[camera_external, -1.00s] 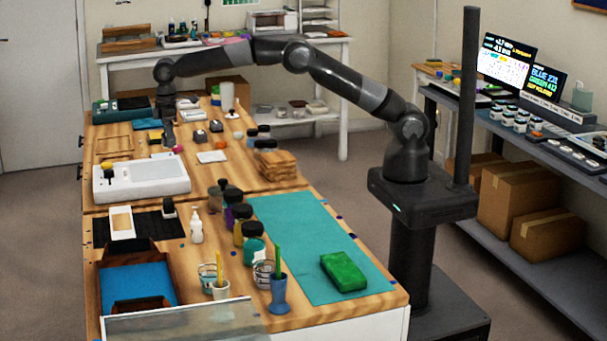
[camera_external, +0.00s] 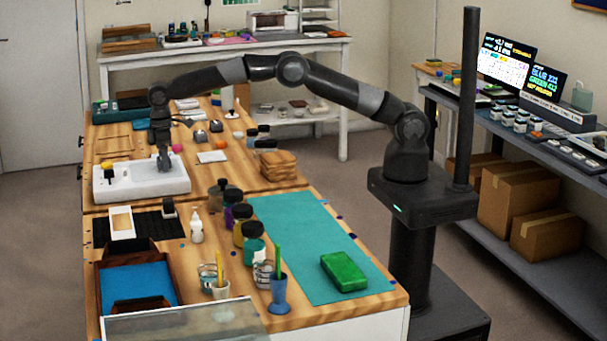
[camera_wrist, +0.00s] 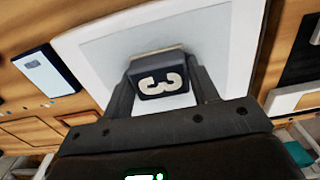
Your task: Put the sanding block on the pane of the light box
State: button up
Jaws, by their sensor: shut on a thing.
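The white light box (camera_external: 115,188) stands on the far part of the wooden bench, at the left in the external view. Its pale grey pane (camera_wrist: 115,52) and white rim (camera_wrist: 240,45) show in the wrist view. My gripper (camera_external: 164,165) points down over the right part of the light box. In the wrist view my gripper (camera_wrist: 165,88) is shut on the sanding block (camera_wrist: 158,76), a dark block with a pale "3" on its face and a tan edge. The block is over the pane; I cannot tell whether it touches. In the external view my fingers mostly hide the block.
A black mat (camera_external: 155,226) with a white frame (camera_external: 122,222) lies just in front of the light box. Several jars (camera_external: 243,228) and a white bottle (camera_external: 196,229) stand to the right of the mat. A stack of wooden pieces (camera_external: 277,164) stands right of the light box.

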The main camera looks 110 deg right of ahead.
jog(key=o, duration=1)
notch_tip(320, 180, up, 13)
jog(key=s+a+r+t, duration=0.2)
jog(key=s+a+r, duration=0.3)
jog(key=s+r, duration=0.65)
jog(key=s+a+r+t, duration=0.1)
jog(key=s+a+r, duration=0.15)
jog(key=s, duration=1.05)
jog(key=s+a+r+t, duration=0.15)
jog(key=s+a, duration=0.25)
jog(key=s, duration=1)
jog(key=s+a+f+t, duration=0.1)
jog(key=s+f, duration=0.8)
jog(key=s, duration=0.5)
jog(key=shift+f, duration=0.15)
